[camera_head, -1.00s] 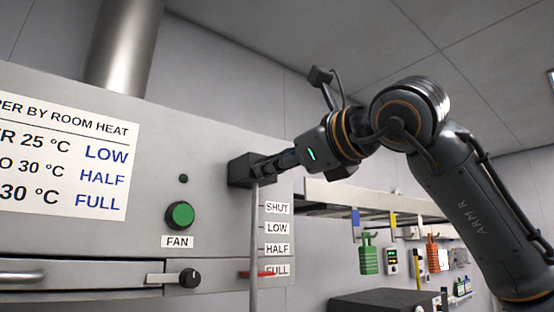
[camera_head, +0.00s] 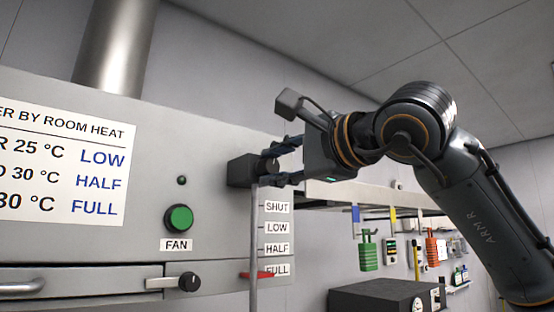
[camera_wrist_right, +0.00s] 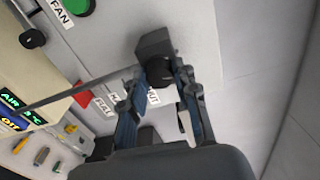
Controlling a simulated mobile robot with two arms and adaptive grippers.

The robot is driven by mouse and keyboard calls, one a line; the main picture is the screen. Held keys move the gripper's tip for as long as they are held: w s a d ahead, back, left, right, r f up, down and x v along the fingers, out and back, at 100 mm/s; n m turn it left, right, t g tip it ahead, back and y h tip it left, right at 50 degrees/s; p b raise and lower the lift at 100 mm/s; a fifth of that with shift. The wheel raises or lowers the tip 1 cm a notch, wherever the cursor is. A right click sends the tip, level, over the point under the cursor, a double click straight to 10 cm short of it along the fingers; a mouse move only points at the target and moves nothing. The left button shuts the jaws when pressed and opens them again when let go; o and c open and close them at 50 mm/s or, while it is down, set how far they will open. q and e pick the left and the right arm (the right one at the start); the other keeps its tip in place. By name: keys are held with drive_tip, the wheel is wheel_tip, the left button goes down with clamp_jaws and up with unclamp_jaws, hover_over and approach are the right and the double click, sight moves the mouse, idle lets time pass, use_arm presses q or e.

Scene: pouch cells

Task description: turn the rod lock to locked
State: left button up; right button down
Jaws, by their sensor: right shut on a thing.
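The rod lock is a dark block (camera_head: 241,170) with a round black knob (camera_head: 269,165) at the top of a thin vertical rod (camera_head: 254,245), on the right part of the grey hood front. My right gripper (camera_head: 277,163) is shut on the knob, one finger above it and one below. In the right wrist view the block (camera_wrist_right: 153,43) and the knob (camera_wrist_right: 159,73) show between the fingertips. A red pointer (camera_head: 257,275) on the rod is at the FULL label. I see no lock marking on the knob. My left gripper is not in view.
Labels SHUT, LOW, HALF and FULL run down beside the rod. A green FAN button (camera_head: 179,218) and a small black knob (camera_head: 189,281) are to the left. A shelf (camera_head: 345,194), hanging padlocks and a dark box (camera_head: 385,297) are to the right.

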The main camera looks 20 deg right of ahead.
drive_tip(key=shift+n+p, duration=0.3)
drive_tip(key=shift+n, duration=0.8)
drive_tip(key=c, duration=1)
unclamp_jaws()
drive_tip(key=v, duration=1.2)
